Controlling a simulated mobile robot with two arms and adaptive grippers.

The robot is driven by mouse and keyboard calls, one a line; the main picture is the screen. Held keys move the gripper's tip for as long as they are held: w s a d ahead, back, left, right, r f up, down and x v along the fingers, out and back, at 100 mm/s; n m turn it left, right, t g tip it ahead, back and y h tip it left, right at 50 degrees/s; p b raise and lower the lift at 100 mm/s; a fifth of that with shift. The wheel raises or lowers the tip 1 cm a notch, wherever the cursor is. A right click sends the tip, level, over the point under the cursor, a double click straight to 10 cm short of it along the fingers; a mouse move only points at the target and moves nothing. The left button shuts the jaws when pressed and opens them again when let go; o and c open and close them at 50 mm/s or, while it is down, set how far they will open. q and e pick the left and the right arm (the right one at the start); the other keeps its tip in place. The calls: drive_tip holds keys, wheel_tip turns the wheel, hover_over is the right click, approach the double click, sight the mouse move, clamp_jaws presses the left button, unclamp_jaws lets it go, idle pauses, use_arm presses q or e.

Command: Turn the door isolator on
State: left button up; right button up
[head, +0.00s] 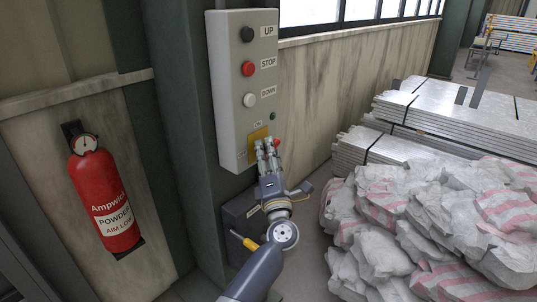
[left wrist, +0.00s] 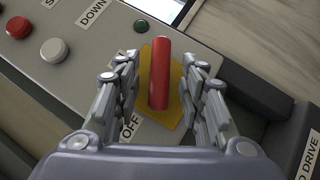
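The door isolator is a red handle (left wrist: 161,75) on a yellow plate (left wrist: 178,108) at the lower end of a grey control box (head: 230,95). In the head view the yellow plate (head: 257,136) shows beside my fingers, with a bit of the red handle (head: 277,143). My left gripper (left wrist: 160,70) is open, one finger on each side of the handle, with a visible gap on both sides. In the head view the left gripper (head: 268,148) is in front of the plate. An OFF label (left wrist: 130,127) shows by the plate. My right gripper is not in view.
Black UP, red STOP (head: 248,69) and white DOWN (head: 249,100) buttons and a small green light (head: 273,116) are on the box. A dark drive box (head: 243,215) is below. A red fire extinguisher (head: 103,195) hangs left; white sacks (head: 420,220) lie right.

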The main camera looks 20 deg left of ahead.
use_arm(q)
drive_tip(key=v, duration=1.2)
